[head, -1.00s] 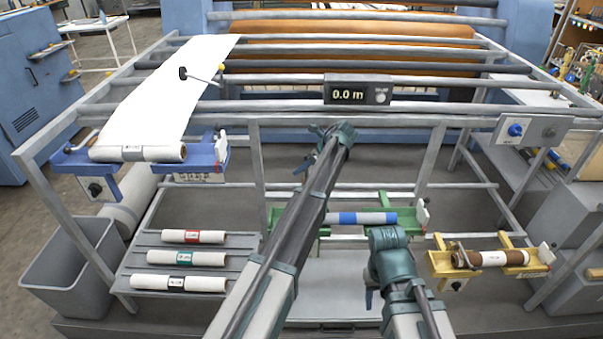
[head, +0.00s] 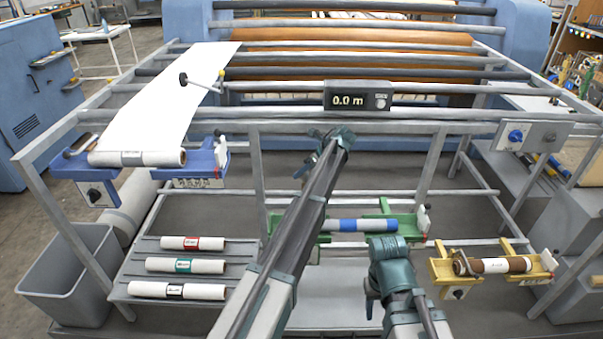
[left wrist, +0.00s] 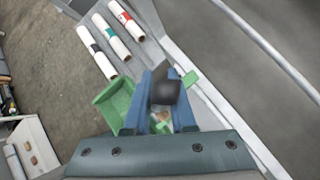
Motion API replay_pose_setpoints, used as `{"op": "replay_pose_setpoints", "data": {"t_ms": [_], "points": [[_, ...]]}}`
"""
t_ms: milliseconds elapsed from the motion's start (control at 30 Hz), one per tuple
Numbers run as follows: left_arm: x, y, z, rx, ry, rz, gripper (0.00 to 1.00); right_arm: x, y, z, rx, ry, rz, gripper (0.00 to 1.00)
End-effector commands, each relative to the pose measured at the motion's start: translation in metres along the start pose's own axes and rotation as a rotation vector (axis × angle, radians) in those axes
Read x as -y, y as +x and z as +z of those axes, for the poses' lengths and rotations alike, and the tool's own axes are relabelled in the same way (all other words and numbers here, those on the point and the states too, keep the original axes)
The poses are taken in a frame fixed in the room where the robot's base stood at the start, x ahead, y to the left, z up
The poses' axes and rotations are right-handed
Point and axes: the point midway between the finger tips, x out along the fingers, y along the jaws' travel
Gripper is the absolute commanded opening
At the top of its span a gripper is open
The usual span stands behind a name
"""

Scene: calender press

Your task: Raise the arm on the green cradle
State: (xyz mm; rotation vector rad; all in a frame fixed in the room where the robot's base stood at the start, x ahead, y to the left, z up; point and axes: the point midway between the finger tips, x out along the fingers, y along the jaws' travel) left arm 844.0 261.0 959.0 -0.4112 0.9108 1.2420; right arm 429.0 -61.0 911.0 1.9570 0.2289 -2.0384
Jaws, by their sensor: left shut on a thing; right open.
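The green cradle (head: 384,207) stands in the middle under the machine frame, partly behind my left arm. I cannot tell how far the arm is raised. My right gripper (head: 372,303) hangs low before the cradle; its fingers are not clear.
A blue cradle (head: 83,188) with a white web stands left, a yellow cradle (head: 440,268) with a brown roll right. Several rolls lie on a grey shelf (head: 137,272), beside a grey bin (head: 62,290). A counter (head: 357,97) on the rail reads 0.0 m.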

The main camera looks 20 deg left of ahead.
Motion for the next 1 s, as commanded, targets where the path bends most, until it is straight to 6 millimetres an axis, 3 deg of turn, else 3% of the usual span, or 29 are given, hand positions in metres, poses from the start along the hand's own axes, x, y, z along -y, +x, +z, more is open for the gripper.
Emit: {"op": "replay_pose_setpoints", "data": {"t_ms": [33, 67, 167, 433, 567, 1000], "points": [[0.000, 0.001, -0.002, -0.006, -0.002, -0.002, 0.00, 0.000, 0.001, 0.000, 0.000, 0.000, 0.000, 0.50], [0.000, 0.001, -0.002, -0.006, -0.002, -0.002, 0.27, 0.000, 0.001, 0.000, 0.000, 0.000, 0.000, 0.50], [0.000, 0.001, -0.002, -0.005, -0.002, -0.001, 0.45, 0.000, 0.001, 0.000, 0.000, 0.000, 0.000, 0.50], [0.000, -0.001, -0.001, -0.003, 0.000, 0.000, 0.46, 0.000, -0.001, 0.000, 0.000, 0.000, 0.000, 0.50], [-0.001, -0.011, 0.001, -0.002, 0.001, 0.000, 0.46, -0.001, -0.010, 0.001, 0.000, 0.000, 0.000, 0.50], [-0.002, -0.095, 0.003, -0.003, 0.000, -0.001, 0.46, -0.007, -0.076, 0.004, 0.000, 0.000, 0.000, 0.50]]}}
